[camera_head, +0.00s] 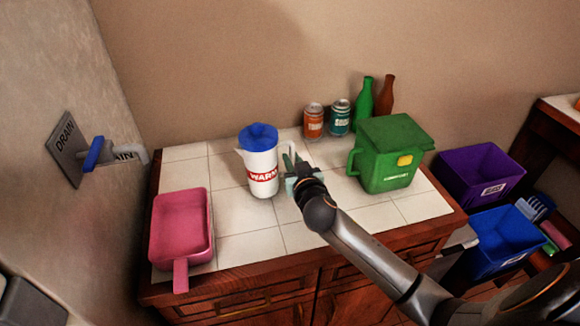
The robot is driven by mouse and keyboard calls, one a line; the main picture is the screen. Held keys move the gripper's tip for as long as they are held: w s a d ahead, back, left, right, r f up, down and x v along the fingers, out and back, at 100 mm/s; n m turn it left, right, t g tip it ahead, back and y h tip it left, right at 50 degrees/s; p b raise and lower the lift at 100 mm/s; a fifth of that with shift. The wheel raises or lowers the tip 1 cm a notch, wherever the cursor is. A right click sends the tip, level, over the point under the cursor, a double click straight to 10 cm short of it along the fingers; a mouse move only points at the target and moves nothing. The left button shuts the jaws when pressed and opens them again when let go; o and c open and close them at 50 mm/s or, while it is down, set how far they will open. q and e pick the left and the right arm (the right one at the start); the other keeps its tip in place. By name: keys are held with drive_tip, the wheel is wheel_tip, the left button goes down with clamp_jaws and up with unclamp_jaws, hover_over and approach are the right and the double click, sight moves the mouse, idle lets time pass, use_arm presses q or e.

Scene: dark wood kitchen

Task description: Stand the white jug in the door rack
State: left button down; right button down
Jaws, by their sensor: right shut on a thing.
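The white jug (260,164) has a blue lid and a red band with white lettering. It stands upright on the tiled counter in the head view. My right gripper (289,166) is at the jug's right side, where its handle is, and is shut on it. The fingertips are partly hidden behind the wrist, so the exact grip on the handle is hard to see. My left gripper is not in view. No door rack shows in this view.
A pink dustpan-like tray (181,228) lies on the counter's left. An orange can (313,121), a teal can (339,118), a green bottle (363,103) and a brown bottle (385,97) stand behind. A green bin (387,160) stands right. Purple (474,176) and blue (505,240) crates are beyond.

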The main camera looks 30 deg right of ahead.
drive_tip(key=s+a+r, duration=0.3)
drive_tip(key=s+r, duration=0.2)
drive_tip(key=r, duration=0.2)
drive_tip(key=s+a+n+y, duration=0.2)
drive_tip(key=s+a, duration=0.4)
drive_tip(key=s, duration=0.4)
drive_tip(key=shift+s+a+n+t+y, duration=0.3)
drive_tip(key=shift+s+y, duration=0.05)
drive_tip(key=shift+y, duration=0.55)
drive_tip(key=w+r, duration=0.5)
drive_tip(key=r, duration=0.5)
drive_tip(key=s+f, duration=0.5)
drive_tip(key=f, duration=0.5)
drive_tip(key=shift+f, duration=0.15)
drive_tip(key=shift+w, duration=0.1)
